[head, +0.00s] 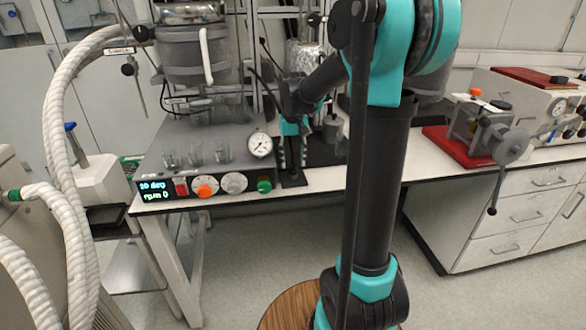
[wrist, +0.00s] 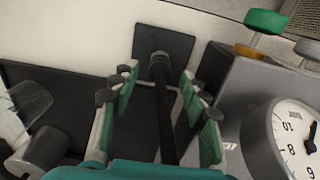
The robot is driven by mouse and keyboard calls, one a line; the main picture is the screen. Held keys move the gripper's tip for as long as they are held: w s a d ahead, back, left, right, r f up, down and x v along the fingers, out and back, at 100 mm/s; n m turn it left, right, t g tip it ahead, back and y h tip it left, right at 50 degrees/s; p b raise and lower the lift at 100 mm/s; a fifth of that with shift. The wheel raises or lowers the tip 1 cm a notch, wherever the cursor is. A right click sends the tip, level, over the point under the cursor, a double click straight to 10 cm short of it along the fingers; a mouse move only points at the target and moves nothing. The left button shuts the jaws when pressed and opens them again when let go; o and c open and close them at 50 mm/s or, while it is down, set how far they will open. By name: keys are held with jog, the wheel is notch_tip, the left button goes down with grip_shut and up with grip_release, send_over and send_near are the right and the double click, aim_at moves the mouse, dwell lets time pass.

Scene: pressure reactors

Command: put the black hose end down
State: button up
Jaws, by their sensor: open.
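The black hose end (wrist: 165,105) is a slim dark rod in the wrist view. Its round tip lies over a dark square pad (wrist: 182,42) on the white bench. My gripper (wrist: 158,92) is open, with its green-padded fingers on both sides of the rod and visible gaps between. In the head view my gripper (head: 293,158) points down at the bench's front edge, just right of the gauge. The dark pad (head: 292,181) shows below it. The hose end is hard to tell apart from the fingers there.
A pressure gauge (head: 259,145) and a control box (head: 207,186) with knobs stand close left of my gripper. Glass beakers (head: 195,152) stand on the box. A red-based device (head: 462,146) is farther right on the bench. A stool (head: 291,306) is below.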

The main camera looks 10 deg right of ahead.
aim_at(293, 164)
notch_tip(293, 164, up, 8)
jog(key=shift+f, duration=0.25)
jog(key=s+d+f+t, duration=0.2)
jog(key=s+f, duration=0.7)
jog(key=s, duration=0.2)
jog(key=s+d+f+t, duration=0.2)
jog(key=s+f, duration=0.7)
jog(key=s, duration=0.2)
jog(key=shift+f, duration=0.25)
